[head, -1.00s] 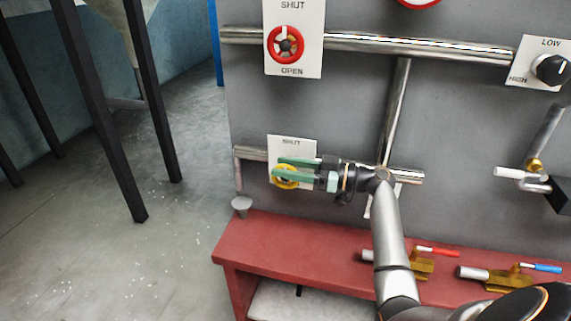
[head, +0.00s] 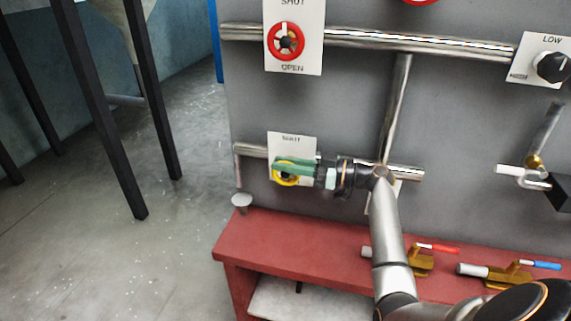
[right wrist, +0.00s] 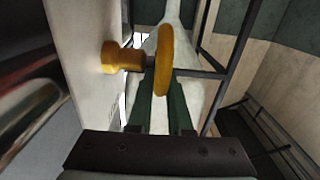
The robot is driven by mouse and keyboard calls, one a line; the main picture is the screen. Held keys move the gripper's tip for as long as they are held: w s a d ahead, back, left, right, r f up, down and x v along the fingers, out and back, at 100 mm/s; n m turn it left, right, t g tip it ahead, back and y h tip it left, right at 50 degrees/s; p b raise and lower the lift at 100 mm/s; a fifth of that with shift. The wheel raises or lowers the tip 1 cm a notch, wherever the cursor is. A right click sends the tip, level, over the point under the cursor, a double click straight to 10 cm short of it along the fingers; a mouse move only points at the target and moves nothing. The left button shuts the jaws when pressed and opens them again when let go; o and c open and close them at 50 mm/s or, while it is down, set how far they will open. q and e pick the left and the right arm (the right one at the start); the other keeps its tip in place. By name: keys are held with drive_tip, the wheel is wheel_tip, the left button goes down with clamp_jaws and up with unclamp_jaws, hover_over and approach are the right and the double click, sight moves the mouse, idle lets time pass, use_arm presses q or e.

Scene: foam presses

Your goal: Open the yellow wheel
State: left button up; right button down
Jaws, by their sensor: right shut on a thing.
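The yellow wheel (head: 286,181) sits on a white plate (head: 309,144) marked SHUT, low on the grey panel. My right gripper (head: 279,165) reaches it from the right, its green fingers closed together across the wheel and hiding much of it. In the right wrist view the wheel (right wrist: 165,62) shows edge-on between the fingers, with its yellow stem (right wrist: 122,57) running to the panel on the left. The lower part of the plate is covered, so the wheel's turn cannot be read. My left gripper is not in view.
A red wheel (head: 286,41) on a SHUT/OPEN plate is above. Steel pipes (head: 430,46) cross the panel. A black knob (head: 552,67) is at the right. A red bench (head: 300,234) below carries brass valves (head: 420,264) with red and blue handles.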

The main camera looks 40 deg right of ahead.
sight(275, 180)
drive_tip(key=shift+r, duration=0.1)
idle(0.3)
drive_tip(key=shift+w+a+g+h+p, duration=0.15)
drive_tip(key=shift+g+h+p, duration=0.6)
drive_tip(key=shift+g, duration=0.25)
drive_tip(key=g+h+p, duration=0.2)
drive_tip(key=p, duration=0.1)
drive_tip(key=g+h+p, duration=0.1)
drive_tip(key=shift+w+a+p, duration=0.3)
drive_tip(key=shift+w, duration=0.1)
drive_tip(key=shift+w+a+f+g+h+p, duration=0.15)
drive_tip(key=shift+f+g+h+p, duration=0.1)
drive_tip(key=shift+g+h+p, duration=0.5)
drive_tip(key=shift+w+f+g+h, duration=0.2)
drive_tip(key=shift+g+h, duration=0.2)
drive_tip(key=shift+g, duration=0.35)
drive_tip(key=shift+w+a+f+g+h, duration=0.1)
drive_tip(key=shift+f+g+h, duration=0.1)
drive_tip(key=shift+g+h, duration=0.3)
drive_tip(key=shift+a+f+g+h, duration=0.15)
drive_tip(key=shift+g+h, duration=0.25)
drive_tip(key=shift+g, duration=0.2)
drive_tip(key=shift+f+g+h, duration=0.3)
drive_tip(key=shift+g+h, duration=0.4)
drive_tip(key=shift+g, duration=0.15)
drive_tip(key=shift+f+g+h, duration=0.3)
drive_tip(key=shift+g+h, duration=0.4)
drive_tip(key=shift+g, duration=0.15)
